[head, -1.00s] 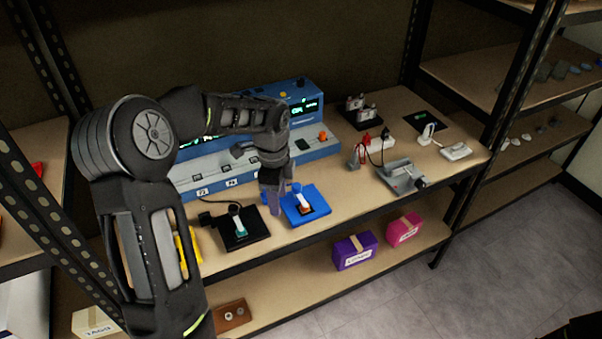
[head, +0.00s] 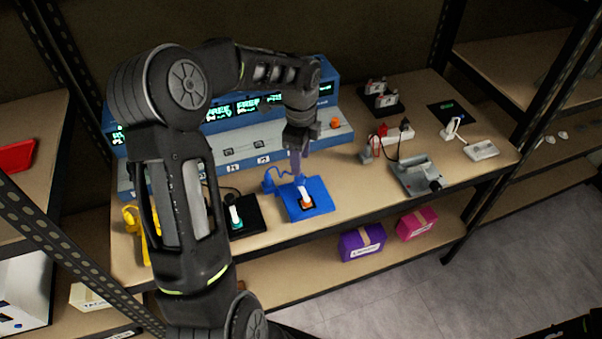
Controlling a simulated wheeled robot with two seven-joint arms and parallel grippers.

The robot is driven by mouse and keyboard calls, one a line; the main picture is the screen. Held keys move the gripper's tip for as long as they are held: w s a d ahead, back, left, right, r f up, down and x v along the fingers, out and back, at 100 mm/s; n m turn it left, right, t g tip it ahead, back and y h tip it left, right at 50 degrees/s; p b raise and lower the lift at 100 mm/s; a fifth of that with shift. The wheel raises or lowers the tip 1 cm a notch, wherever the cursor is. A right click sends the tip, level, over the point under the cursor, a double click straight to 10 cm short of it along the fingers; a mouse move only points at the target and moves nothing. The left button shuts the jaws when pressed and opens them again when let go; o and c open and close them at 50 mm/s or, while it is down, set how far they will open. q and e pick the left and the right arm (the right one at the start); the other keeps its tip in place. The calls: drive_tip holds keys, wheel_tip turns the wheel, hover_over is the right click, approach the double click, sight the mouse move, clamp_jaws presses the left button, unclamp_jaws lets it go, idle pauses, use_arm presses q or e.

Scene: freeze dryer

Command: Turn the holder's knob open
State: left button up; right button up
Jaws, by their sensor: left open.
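A blue holder (head: 321,196) lies flat on the bench with a small white and orange piece (head: 305,198) on it. A blue upright part with a curved blue line (head: 269,181) stands at its back left. My left gripper (head: 297,172) points down just above the holder's back edge, its fingers close to the blue part. It is open; the gap between the fingers is hard to see from here, and I cannot tell whether they touch anything. The holder's knob is not clear, perhaps hidden by the fingers.
A blue freeze dryer (head: 325,93) with lit displays and an orange knob (head: 336,123) stands behind. A black holder (head: 252,224) with a teal-tipped piece is at left. A grey device (head: 415,173) and a white power strip (head: 398,132) are at right. Dark shelf posts flank the bench.

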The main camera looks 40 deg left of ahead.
sight(303, 188)
use_arm(q)
wheel_tip(303, 188, down, 7)
drive_tip(key=shift+s+r+p, duration=0.1)
drive_tip(key=shift+p, duration=0.4)
drive_tip(key=shift+c, duration=0.2)
clamp_jaws()
